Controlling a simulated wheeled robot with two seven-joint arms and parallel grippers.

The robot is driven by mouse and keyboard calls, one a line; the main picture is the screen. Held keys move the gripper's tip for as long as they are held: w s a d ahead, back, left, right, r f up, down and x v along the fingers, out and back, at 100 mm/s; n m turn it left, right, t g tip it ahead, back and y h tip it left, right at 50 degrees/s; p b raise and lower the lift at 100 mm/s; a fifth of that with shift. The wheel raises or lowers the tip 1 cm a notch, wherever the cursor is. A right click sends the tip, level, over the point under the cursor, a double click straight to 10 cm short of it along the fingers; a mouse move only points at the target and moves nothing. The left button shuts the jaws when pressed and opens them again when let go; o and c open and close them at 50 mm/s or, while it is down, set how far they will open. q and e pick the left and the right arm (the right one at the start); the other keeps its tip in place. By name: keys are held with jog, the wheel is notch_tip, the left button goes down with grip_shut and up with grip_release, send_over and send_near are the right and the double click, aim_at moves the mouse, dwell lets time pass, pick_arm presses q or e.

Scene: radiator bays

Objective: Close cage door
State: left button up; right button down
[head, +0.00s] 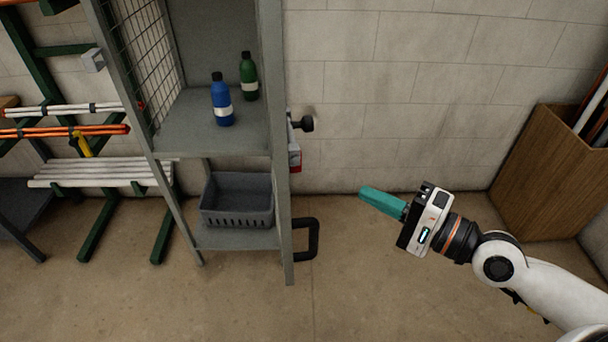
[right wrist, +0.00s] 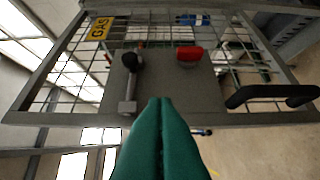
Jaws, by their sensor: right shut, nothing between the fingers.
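The cage door (head: 279,150) stands open and shows nearly edge-on in the head view, at the right side of the cage. Its outer face shows in the right wrist view as a grey frame (right wrist: 65,118) with wire mesh and a latch plate (right wrist: 155,85). The plate carries a black knob (right wrist: 132,63) and a red part (right wrist: 189,54). A black handle (head: 314,240) sticks out from the door low down; it also shows in the right wrist view (right wrist: 270,96). My right gripper (head: 364,192) is shut and empty, right of the door and apart from it. My left gripper is out of view.
Inside the cage are a blue bottle (head: 222,101), a green bottle (head: 248,78) and a grey basket (head: 236,203). A green pipe rack (head: 98,228) stands at the left. A wooden bin (head: 545,175) stands at the right. The floor between cage and bin is clear.

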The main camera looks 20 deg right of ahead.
jog(key=w+a+p, duration=0.7)
jog(key=a, duration=0.2)
jog(key=shift+w+a+p, duration=0.3)
jog(key=shift+w+a, duration=0.05)
